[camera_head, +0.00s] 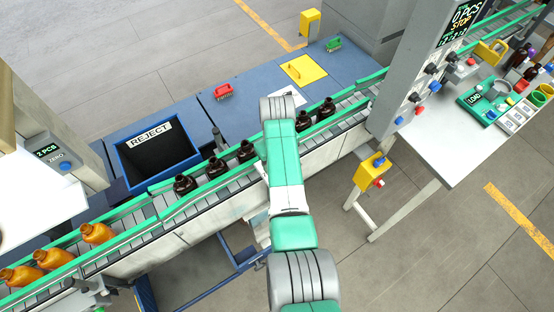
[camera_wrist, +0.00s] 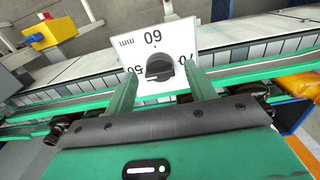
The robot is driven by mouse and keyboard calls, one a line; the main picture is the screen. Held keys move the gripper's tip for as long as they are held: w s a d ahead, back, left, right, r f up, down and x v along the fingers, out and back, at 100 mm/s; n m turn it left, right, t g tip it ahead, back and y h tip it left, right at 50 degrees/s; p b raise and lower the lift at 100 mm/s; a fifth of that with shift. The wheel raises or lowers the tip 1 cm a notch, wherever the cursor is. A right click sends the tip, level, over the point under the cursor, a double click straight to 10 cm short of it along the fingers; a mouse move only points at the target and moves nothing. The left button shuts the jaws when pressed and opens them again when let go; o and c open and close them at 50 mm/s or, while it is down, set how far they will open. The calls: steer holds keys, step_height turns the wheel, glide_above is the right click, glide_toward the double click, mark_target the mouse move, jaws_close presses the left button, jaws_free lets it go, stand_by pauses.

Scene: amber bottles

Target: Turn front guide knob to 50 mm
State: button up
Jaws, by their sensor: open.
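In the wrist view a dark round knob (camera_wrist: 160,72) with a raised bar sits on a white dial plate (camera_wrist: 184,36). The plate appears upside down, with "60" at its top, "50" at the left and a partly hidden "70" at the right. My gripper (camera_wrist: 160,78) is open, its two green fingers on either side of the knob in the picture. No contact with the knob can be made out. The exact pointer reading is unclear. In the head view my arm crosses the conveyor and hides the knob and the gripper.
The conveyor (camera_head: 170,209) with green guide rails (camera_head: 150,190) runs diagonally, carrying dark bottles (camera_head: 216,167) and amber bottles (camera_head: 97,233). A blue reject bin (camera_head: 125,165) stands behind it. A yellow box (camera_wrist: 52,32) shows at upper left in the wrist view.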

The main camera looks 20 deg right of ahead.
step_height(320, 180, up, 7)
steer(key=shift+r, duration=0.1)
stand_by(0.6)
steer(key=w+a+r+m+t+h+p, duration=0.15)
steer(key=w+r+t, duration=0.25)
steer(key=r, duration=0.5)
steer(key=w+a+r+n+t, duration=0.1)
steer(key=w+a+r+t, duration=0.2)
steer(key=r+t, duration=0.35)
steer(key=s+a+r+t+p, duration=0.1)
steer(key=a+r+t, duration=0.1)
steer(key=r, duration=0.6)
steer(key=s+a+r+t, duration=0.1)
steer(key=a+r+t, duration=0.15)
steer(key=r, duration=0.55)
steer(key=s+a+r+t+y+p, duration=0.1)
steer(key=s+a+r+t, duration=0.3)
steer(key=s+r, duration=0.7)
steer(key=s+a+r+m+t+y, duration=0.1)
steer(key=s+a+r+t, duration=0.4)
steer(key=s+r, duration=0.6)
step_height(320, 180, up, 2)
steer(key=shift+r+t+p, duration=0.1)
steer(key=shift+t+p, duration=0.3)
steer(key=shift+t, duration=0.1)
steer(key=shift+o, duration=0.2)
steer(key=shift+d+m, duration=0.1)
steer(key=shift+m, duration=0.15)
